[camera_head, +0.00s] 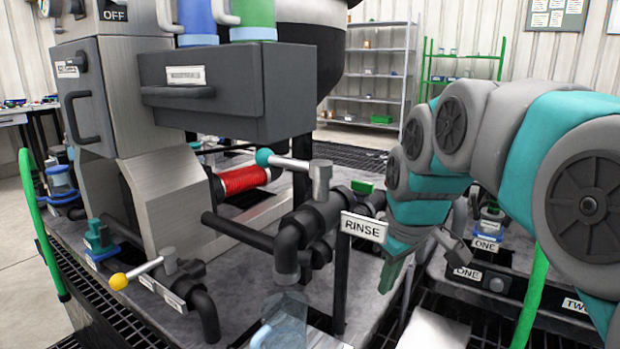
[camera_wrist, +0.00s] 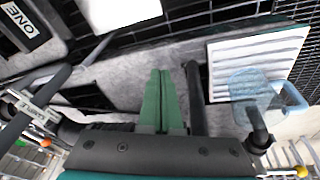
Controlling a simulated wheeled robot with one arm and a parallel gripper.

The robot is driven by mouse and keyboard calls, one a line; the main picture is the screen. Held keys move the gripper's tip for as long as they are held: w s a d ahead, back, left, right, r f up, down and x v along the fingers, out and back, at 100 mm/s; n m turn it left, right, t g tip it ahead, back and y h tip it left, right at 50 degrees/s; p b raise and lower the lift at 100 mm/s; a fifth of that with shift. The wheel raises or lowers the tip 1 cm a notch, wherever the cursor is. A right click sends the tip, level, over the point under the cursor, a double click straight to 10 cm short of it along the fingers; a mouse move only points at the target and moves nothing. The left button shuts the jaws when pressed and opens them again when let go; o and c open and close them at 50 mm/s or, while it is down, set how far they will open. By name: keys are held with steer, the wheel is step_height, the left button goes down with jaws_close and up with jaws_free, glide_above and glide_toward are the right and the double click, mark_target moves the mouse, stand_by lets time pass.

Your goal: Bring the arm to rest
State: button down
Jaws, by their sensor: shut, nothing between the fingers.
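My gripper (camera_head: 391,274) hangs from my grey and teal arm at the right, its green fingers pointing down beside the RINSE sign (camera_head: 364,227). In the wrist view the two green fingers (camera_wrist: 163,95) lie together, shut and empty. A dark pipe (camera_wrist: 194,98) runs close to the right of the fingers in that view. A clear blue jug (camera_wrist: 258,90) stands on a white ribbed tray (camera_wrist: 228,52) to the right in the wrist view. The jug (camera_head: 283,322) also shows at the bottom of the head view, left of the gripper.
The black RINSE pipe (camera_head: 287,258) with a teal-knobbed valve stands left of the gripper. A black tray marked ONE (camera_head: 480,277) lies right of it. Green rails (camera_head: 531,296) edge the station. Shelves (camera_head: 372,75) stand behind.

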steer(key=s+f+m+g, duration=0.1)
steer(key=s+f+m, duration=0.1)
steer(key=s+f, duration=0.3)
steer(key=s+d+f+m+g, duration=0.1)
steer(key=s+f, duration=0.4)
steer(key=s, duration=0.7)
steer(key=s+d+f+m+g, duration=0.1)
steer(key=s+f+m, duration=0.3)
steer(key=s, duration=0.5)
step_height(320, 180, down, 2)
steer(key=shift+f+g+h, duration=0.1)
steer(key=shift+g+h, duration=0.3)
steer(key=shift+g, duration=0.4)
steer(key=shift+w, duration=0.1)
